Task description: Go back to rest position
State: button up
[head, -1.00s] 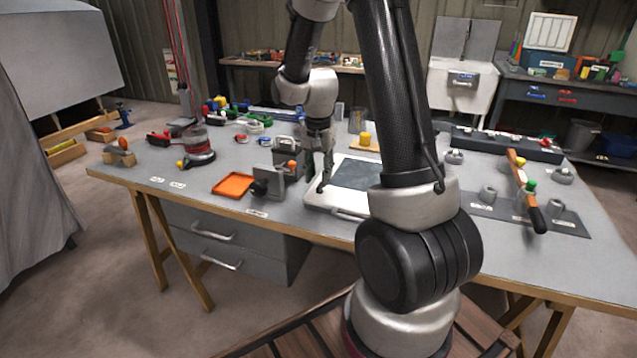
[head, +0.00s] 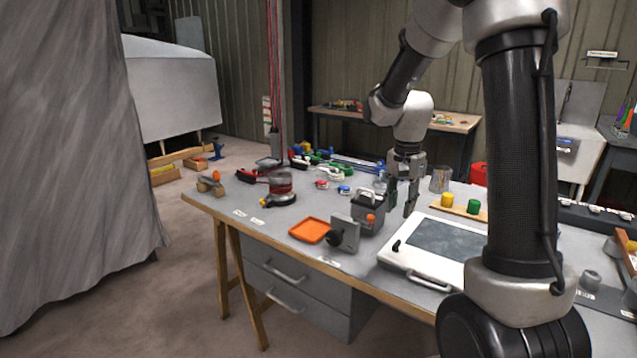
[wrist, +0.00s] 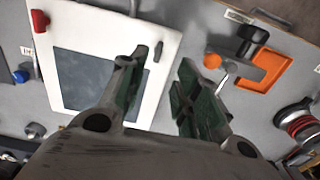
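My gripper (head: 403,197) hangs above the workbench (head: 300,258), fingers pointing down, between a grey toolbox-like block (head: 368,216) and a white-framed panel (head: 398,262). In the wrist view my gripper (wrist: 157,90) has its two dark green fingers spread apart with nothing between them. The white panel with a dark inset (wrist: 90,75) lies below and to the left of the fingers there. The fingers are clear of the bench surface.
An orange tray (head: 310,229) and a grey clamp-like fixture (head: 345,234) lie near the front edge. A red-banded round tool (head: 281,190) stands at left. Yellow (head: 447,199) and green (head: 474,206) cylinders stand behind the panel. Grey sheeting (head: 75,150) hangs at far left.

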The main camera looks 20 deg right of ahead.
jog(key=s+a+r+n+t, duration=0.2)
jog(key=s+r+n, duration=0.3)
jog(key=s, duration=0.6)
jog(key=s+a+r+n+t, duration=0.2)
jog(key=s+r+n, duration=0.3)
jog(key=s, duration=0.7)
jog(key=shift+r+n, duration=0.3)
jog(key=shift+r, duration=0.65)
jog(key=shift+a, duration=0.1)
